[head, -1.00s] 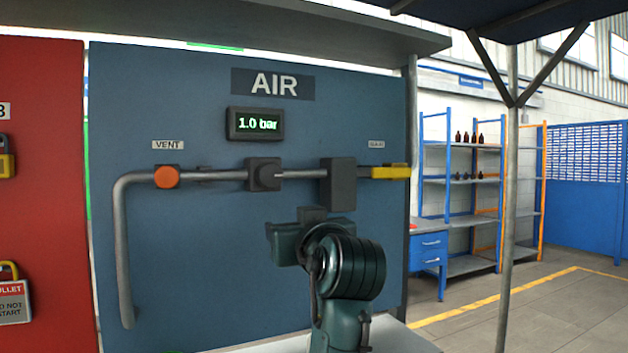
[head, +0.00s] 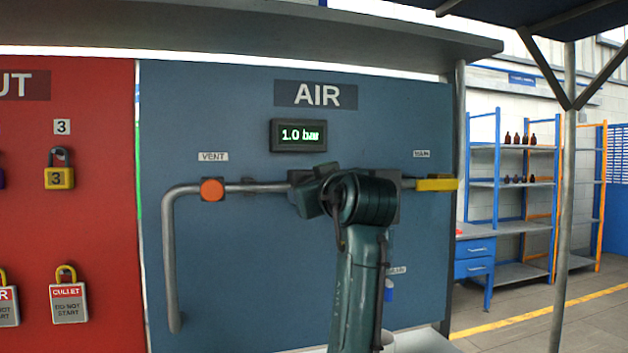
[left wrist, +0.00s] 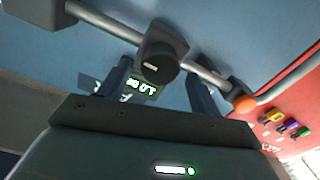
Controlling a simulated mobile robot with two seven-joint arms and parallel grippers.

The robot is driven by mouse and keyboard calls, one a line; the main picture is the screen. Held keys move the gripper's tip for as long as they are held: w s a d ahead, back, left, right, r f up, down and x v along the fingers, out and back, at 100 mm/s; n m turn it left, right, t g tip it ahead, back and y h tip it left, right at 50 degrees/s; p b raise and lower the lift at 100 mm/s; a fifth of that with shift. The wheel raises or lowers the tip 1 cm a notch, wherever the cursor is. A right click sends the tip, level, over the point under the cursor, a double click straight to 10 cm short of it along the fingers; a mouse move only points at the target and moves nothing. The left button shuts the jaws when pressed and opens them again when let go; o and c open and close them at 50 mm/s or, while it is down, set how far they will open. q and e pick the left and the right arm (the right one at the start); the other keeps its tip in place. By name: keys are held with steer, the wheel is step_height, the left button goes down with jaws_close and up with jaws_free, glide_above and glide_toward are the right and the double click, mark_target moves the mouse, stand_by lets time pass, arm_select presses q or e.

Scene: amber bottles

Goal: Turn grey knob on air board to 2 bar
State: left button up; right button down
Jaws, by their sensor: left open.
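The blue air board (head: 240,290) has a display (head: 298,135) reading 1.0 bar. The grey knob (left wrist: 160,66) shows in the left wrist view as a dark round knob with a light mark, on a block on the pipe. In the head view my arm hides the knob. My left gripper (head: 308,192) is up at the pipe, in front of the knob's block. In the left wrist view its fingers (left wrist: 158,76) are open, one on each side of the knob in the picture. I cannot tell whether they touch it. My right gripper is not in view.
An orange vent knob (head: 212,190) is left on the pipe, and a yellow handle (head: 436,184) is at the right. A red board (head: 95,230) with padlocks and tags stands at the left. A grey shelf edge (head: 240,30) runs above the boards.

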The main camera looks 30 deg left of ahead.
arm_select(q)
steer(key=shift+x, duration=0.9)
steer(key=c, duration=1)
steer(key=shift+p, duration=0.3)
